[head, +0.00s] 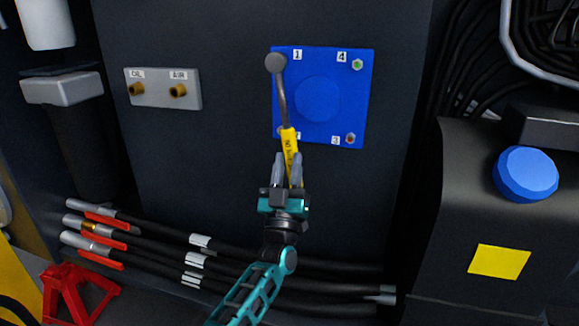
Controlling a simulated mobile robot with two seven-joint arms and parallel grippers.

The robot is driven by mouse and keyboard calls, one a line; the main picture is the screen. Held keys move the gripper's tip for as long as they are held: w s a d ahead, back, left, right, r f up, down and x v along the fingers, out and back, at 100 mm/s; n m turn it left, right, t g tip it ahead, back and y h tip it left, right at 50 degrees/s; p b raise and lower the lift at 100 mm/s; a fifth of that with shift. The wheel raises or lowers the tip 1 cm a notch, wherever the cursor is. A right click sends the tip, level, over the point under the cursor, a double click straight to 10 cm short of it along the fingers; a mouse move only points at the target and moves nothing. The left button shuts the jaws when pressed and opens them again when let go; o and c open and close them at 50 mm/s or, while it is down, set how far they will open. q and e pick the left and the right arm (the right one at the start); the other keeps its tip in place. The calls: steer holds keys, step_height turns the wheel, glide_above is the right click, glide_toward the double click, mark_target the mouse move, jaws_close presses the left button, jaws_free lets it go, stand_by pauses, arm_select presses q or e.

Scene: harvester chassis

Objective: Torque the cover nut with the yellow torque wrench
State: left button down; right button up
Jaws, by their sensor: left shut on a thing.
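The yellow torque wrench (289,142) is in my left gripper (287,170), which is shut on its yellow handle. The wrench points up, and its round grey head (276,62) lies over the upper left corner of the blue cover (318,98), beside the label 1. The nut at that corner is hidden behind the head, so I cannot tell whether the head sits on it. The nut at label 4 (357,64) has a green mark. The nut at label 3 (350,138) looks reddish-brown. The lower left corner is partly hidden by the wrench. My right gripper is not in view.
A grey plate (162,89) with OIL and AIR brass fittings is left of the cover. Black hoses (205,256) with red levers run below. A red stand (75,292) is at lower left. A dark housing with a blue cap (525,173) stands at the right.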

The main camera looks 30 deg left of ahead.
arm_select(q)
steer(key=shift+s+a+m+t+h, duration=0.2)
steer(key=shift+a+m+t+h, duration=0.1)
steer(key=shift+a+m+h, duration=0.55)
steer(key=shift+s+a+m+t+h, duration=0.15)
steer(key=shift+a+m+t+h, duration=0.15)
steer(key=shift+a+m+h, duration=0.5)
steer(key=shift+d+m, duration=0.2)
steer(key=shift+m, duration=0.05)
steer(key=shift+s+a+m+t+h, duration=0.2)
steer(key=shift+a+m+h, duration=0.5)
steer(key=shift+m+h, duration=0.25)
steer(key=shift+s+a+m+t+h, duration=0.2)
steer(key=shift+a+m+h, duration=0.55)
steer(key=shift+m, duration=0.2)
steer(key=shift+s+a+r+m+h, duration=0.2)
steer(key=shift+a+m+h, duration=0.55)
steer(key=shift+m+h, duration=0.2)
steer(key=shift+s+a+r+m+h, duration=0.15)
steer(key=shift+a+m+h, duration=0.55)
steer(key=shift+m+h, duration=0.25)
